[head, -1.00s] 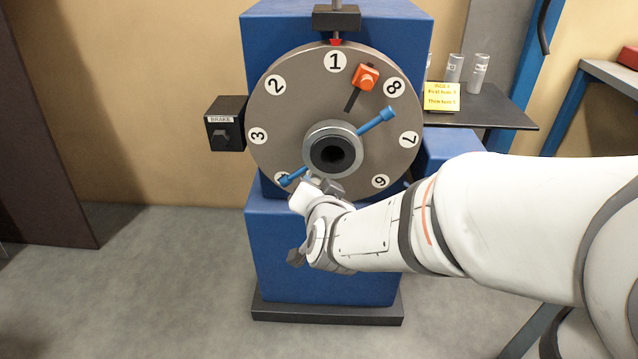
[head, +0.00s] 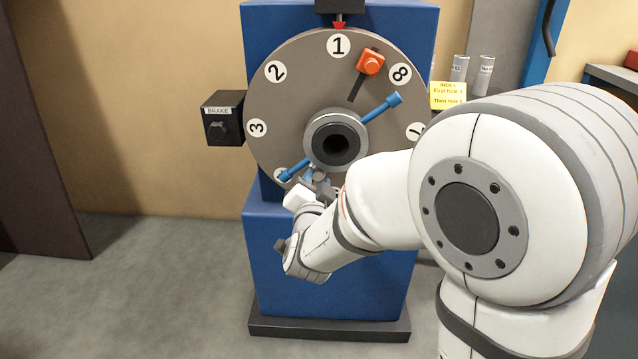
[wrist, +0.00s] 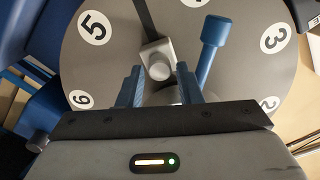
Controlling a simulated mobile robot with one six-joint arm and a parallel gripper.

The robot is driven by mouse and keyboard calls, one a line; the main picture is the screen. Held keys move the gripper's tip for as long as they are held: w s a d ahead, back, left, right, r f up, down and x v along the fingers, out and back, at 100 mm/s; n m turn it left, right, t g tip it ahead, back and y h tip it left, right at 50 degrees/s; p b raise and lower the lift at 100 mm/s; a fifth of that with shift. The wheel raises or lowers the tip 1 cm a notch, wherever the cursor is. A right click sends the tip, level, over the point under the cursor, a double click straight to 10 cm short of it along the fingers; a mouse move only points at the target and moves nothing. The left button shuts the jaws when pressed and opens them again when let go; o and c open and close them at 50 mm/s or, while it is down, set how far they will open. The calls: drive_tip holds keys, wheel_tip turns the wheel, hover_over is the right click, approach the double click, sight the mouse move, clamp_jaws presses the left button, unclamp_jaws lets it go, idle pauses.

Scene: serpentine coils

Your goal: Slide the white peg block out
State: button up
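The white peg block (wrist: 157,58) shows in the wrist view, at the end of a dark slot in the grey numbered dial (wrist: 115,62), near the number 4. My gripper (wrist: 159,69) is open, with its blue fingers on either side of the block's near part. A gap shows on each side, and I cannot tell how deep the block sits between the fingers. In the head view my gripper (head: 314,178) is at the lower edge of the dial (head: 290,85), below the hub. The white block cannot be made out clearly there.
A blue bar handle (head: 380,108) crosses the hub; one end (wrist: 209,50) stands close beside the right finger in the wrist view. An orange peg block (head: 370,62) sits near 8. The brake box (head: 222,118) is left of the dial. A yellow note (head: 448,95) is at right.

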drive_tip(key=shift+w, duration=0.2)
drive_tip(key=shift+c, duration=0.2)
clamp_jaws()
